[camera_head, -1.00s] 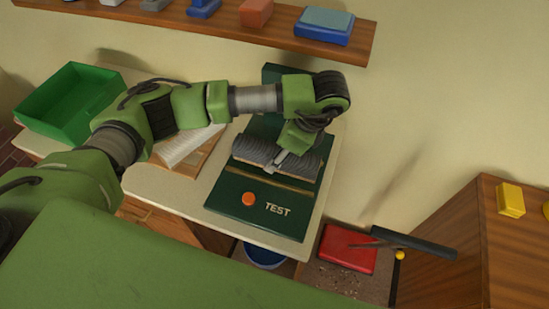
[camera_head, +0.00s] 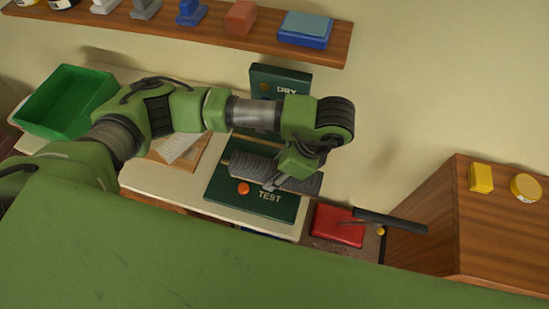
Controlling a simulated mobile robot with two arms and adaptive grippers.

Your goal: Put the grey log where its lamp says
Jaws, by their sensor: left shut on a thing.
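The grey log (camera_head: 250,168) lies across the dark green test board (camera_head: 225,198), just behind its orange button (camera_head: 243,188) and the word TEST. My left gripper (camera_head: 275,182) is shut on the log from above, near its middle. I cannot tell whether the log touches the board. A dark green panel (camera_head: 300,77) stands at the board's back. The word DRY and a dim round lamp (camera_head: 264,86) show on it. My left arm hides the panel's lower part, so I cannot tell which lamp is lit.
A green crate (camera_head: 62,118) stands on the table's left side, with an open book (camera_head: 183,148) nearby. A red box (camera_head: 337,226) and a black-handled tool (camera_head: 390,220) are right of the table. A wooden cabinet (camera_head: 430,235) stands at the right. A shelf (camera_head: 160,22) runs behind.

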